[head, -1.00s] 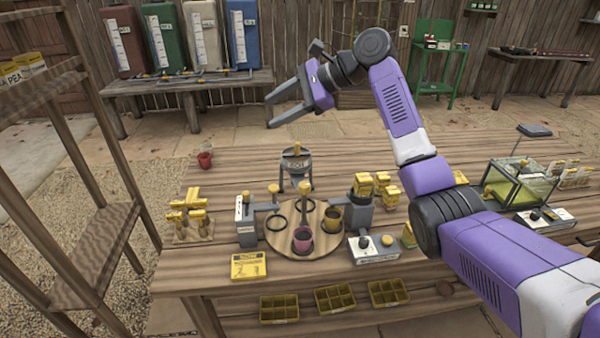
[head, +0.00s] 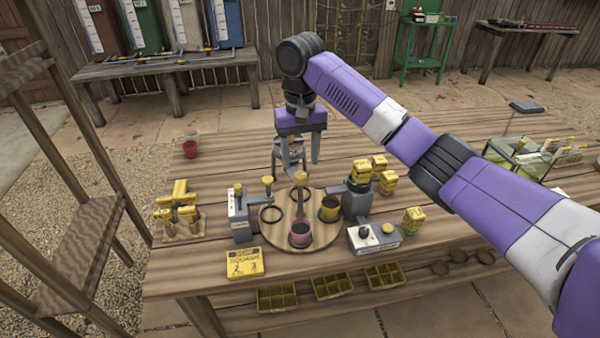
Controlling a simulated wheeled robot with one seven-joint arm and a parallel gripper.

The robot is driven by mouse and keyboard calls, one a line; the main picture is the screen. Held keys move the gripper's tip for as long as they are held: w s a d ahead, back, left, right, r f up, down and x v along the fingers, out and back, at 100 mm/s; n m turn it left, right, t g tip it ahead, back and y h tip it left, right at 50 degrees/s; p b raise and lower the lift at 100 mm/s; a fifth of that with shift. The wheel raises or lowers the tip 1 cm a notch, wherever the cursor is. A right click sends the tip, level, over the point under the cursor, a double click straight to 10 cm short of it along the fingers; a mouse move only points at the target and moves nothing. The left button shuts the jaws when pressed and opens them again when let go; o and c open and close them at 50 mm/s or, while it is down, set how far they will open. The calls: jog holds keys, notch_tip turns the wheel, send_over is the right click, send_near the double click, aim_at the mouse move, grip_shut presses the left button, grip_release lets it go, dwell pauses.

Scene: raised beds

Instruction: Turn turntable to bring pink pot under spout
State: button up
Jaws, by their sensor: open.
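The turntable (head: 285,238) is a round wooden disc on the bench, with a yellow-topped post (head: 300,180) at its middle. The pink pot (head: 300,231) with dark fill stands at its front edge. Grey dispensers stand left (head: 240,212) and right (head: 357,195) of the disc; I cannot tell which bears the spout. My gripper (head: 301,164) points down, open and empty, above the back of the disc, just above the post. It partly hides the hopper (head: 278,160) behind.
A white control box (head: 374,238) with a knob stands front right of the disc. A yellow card (head: 244,262) lies front left. Yellow-topped tools (head: 180,212) stand at the left, and yellow containers (head: 363,172) at the right. A small red pot (head: 190,149) is at the back left.

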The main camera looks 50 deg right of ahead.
aim_at(300, 174)
jog(key=shift+f+p, duration=0.3)
jog(key=shift+f, duration=2.3)
grip_shut()
